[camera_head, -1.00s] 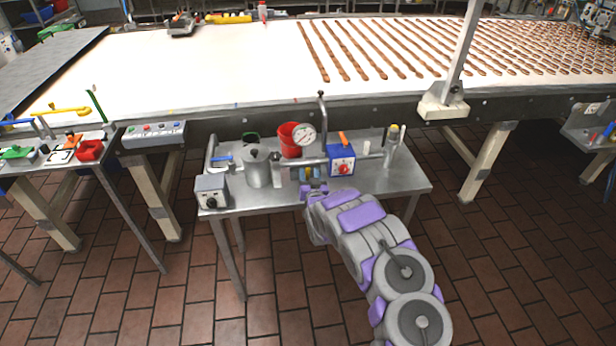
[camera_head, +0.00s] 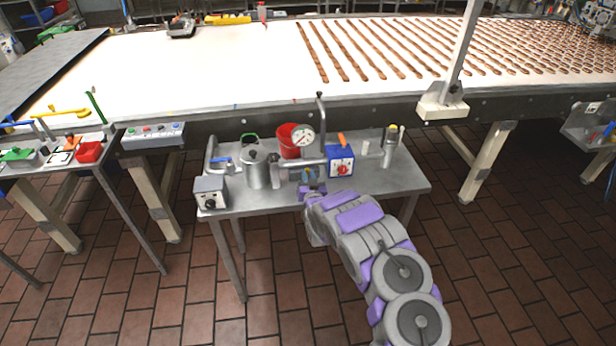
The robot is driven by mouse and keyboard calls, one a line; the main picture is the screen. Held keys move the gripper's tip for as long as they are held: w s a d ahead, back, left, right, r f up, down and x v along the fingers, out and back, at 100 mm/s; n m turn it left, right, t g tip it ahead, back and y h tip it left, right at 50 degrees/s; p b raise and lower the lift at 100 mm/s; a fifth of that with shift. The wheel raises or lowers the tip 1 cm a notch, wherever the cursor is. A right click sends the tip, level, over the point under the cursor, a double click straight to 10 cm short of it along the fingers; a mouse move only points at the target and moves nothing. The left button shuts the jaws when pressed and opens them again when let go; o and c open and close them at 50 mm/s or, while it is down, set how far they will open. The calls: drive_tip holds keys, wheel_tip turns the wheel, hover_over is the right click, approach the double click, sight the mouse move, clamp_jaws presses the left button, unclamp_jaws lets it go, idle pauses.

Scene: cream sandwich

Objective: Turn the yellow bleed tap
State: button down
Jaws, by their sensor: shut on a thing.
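My gripper (camera_head: 312,189), purple and grey, reaches over the front edge of the steel bench (camera_head: 400,184). It is shut on a small part below the horizontal steel pipe (camera_head: 311,163). Small blue and yellowish bits show just above the jaws. They are at the place of the yellow bleed tap (camera_head: 314,175), which the gripper mostly hides. The angle of the tap's handle cannot be read. A round white gauge (camera_head: 303,136) stands above the pipe.
A blue box with a red knob (camera_head: 341,166) is close on the right. A steel pot (camera_head: 257,170), red bucket (camera_head: 289,141) and grey switch box (camera_head: 211,192) stand on the bench. The conveyor (camera_head: 200,75) runs behind. The tiled floor in front is free.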

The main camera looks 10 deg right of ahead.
drive_tip(key=shift+m+p, duration=0.3)
drive_tip(key=shift+p, duration=0.35)
drive_tip(key=d+m+p, duration=0.1)
drive_tip(key=m+p, duration=0.1)
drive_tip(key=p, duration=0.2)
drive_tip(key=shift+m, duration=0.3)
drive_tip(key=m+p, duration=0.2)
drive_tip(key=p, duration=0.1)
drive_tip(key=shift+d+f, duration=0.3)
drive_tip(key=shift+d, duration=0.1)
drive_tip(key=shift+m, duration=0.3)
drive_tip(key=c, duration=1)
unclamp_jaws()
drive_tip(key=shift+f, duration=0.1)
drive_tip(key=shift+c, duration=0.2)
drive_tip(key=s+p, duration=0.3)
drive_tip(key=s, duration=1.4)
drive_tip(key=shift+s, duration=0.2)
